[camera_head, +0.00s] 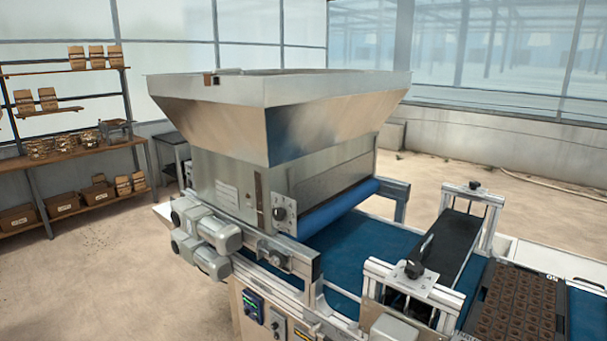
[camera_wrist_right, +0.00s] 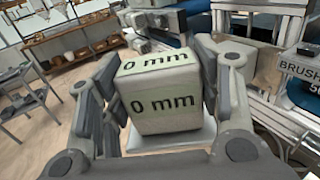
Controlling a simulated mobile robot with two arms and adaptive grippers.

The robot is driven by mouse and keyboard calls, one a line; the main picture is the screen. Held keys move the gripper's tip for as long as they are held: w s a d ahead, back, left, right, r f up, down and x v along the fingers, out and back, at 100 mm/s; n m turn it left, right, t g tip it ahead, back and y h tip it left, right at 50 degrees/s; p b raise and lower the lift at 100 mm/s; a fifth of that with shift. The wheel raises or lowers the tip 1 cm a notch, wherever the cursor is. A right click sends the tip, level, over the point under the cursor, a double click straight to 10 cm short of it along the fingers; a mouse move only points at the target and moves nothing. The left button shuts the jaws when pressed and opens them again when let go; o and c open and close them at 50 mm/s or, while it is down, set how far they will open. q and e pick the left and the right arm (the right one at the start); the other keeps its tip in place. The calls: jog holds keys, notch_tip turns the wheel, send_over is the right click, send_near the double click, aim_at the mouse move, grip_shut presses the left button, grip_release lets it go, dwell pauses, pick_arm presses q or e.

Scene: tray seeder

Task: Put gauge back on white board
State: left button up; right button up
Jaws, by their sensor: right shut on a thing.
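The gauge (camera_wrist_right: 165,103) is a pale grey-green block with "0 mm" printed in black on its top and on the side facing the camera. My right gripper (camera_wrist_right: 163,92) has its dark grey fingers closed on both sides of it in the right wrist view. A white flat surface (camera_wrist_right: 172,141) shows just below the gauge; I cannot tell whether it is the white board or whether the gauge touches it. Neither gripper shows in the head view, and my left gripper is in no view.
The seeder's steel hopper (camera_head: 265,110) stands over a blue belt (camera_head: 365,245). A dark seed tray (camera_head: 515,305) lies at the right, near a black brush unit (camera_head: 440,245) on metal brackets. Wooden shelves (camera_head: 75,160) stand at the left, with open floor before them.

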jog(key=m+h, duration=0.1)
jog(key=w+d+r+m+t+h, duration=0.1)
jog(key=h, duration=0.2)
jog(key=m+h, duration=0.2)
jog(key=shift+w+d+r+h, duration=0.35)
jog(key=shift+w+d+h, duration=0.05)
notch_tip(320, 180, down, 3)
jog(key=b, duration=0.2)
jog(key=shift+r+b, duration=0.1)
jog(key=shift+b, duration=0.3)
jog(key=shift+d+f+b, duration=0.1)
jog(key=shift+f+b, duration=0.4)
jog(key=shift+f, duration=0.05)
jog(key=shift+r, duration=0.1)
